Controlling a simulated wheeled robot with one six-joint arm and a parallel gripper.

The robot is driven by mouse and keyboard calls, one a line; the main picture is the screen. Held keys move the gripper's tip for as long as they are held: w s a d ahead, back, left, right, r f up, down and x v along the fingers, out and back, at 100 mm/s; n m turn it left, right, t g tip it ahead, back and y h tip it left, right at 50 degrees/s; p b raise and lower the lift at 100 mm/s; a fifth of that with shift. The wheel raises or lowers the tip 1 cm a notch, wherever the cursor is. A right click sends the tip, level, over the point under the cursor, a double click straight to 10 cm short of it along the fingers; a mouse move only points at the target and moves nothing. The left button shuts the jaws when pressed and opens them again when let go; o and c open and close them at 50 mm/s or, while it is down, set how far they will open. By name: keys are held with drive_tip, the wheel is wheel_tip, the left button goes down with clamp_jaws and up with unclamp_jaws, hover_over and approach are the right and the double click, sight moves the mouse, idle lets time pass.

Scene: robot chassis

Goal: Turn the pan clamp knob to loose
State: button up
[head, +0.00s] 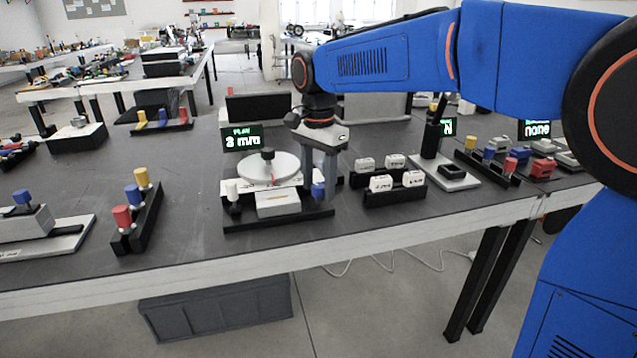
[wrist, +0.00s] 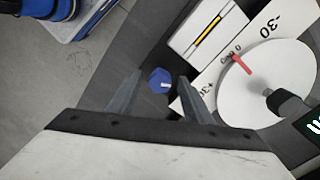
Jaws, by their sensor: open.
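A blue hexagonal knob (wrist: 160,80) with a short white mark on its top shows in the wrist view between my two fingertips. It also shows in the head view (head: 318,191) at the right end of a black-based fixture (head: 285,221). I take it for the pan clamp knob; no label on it is readable. My gripper (head: 319,177) points down over it in the head view. In the wrist view my gripper (wrist: 159,78) is open, with a gap on each side of the knob and no clear contact. The knob's height relative to the fingertips is hard to tell.
Beside the knob is a white round plate (head: 269,168) with a dark central post; the wrist view shows a red pointer (wrist: 242,64) and a -30/+30 scale. White labelled blocks (head: 381,183) stand to the right.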

drive_tip(key=c, duration=1.1)
drive_tip(key=shift+o, duration=0.2)
